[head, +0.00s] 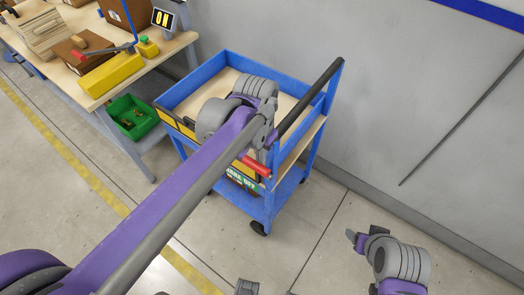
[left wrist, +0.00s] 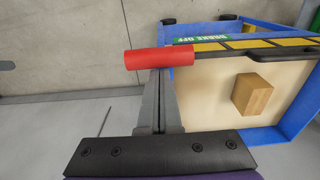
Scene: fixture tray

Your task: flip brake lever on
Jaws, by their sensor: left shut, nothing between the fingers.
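The blue cart (head: 196,82) stands against the wall in the head view. Its red brake lever handle (head: 257,165) sticks out at the front right corner, above a green sign (head: 238,180) that reads brake off. In the left wrist view the red handle (left wrist: 158,58) lies crosswise at the tips of my left gripper (left wrist: 158,75). The fingers are shut with nothing between them; whether they touch the handle I cannot tell. In the head view my left gripper (head: 269,147) is just above the handle, partly hidden by my wrist. My right gripper (head: 357,239) is far off at lower right.
A wooden block (left wrist: 252,95) lies on the cart's top. The floor in front of the cart is clear.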

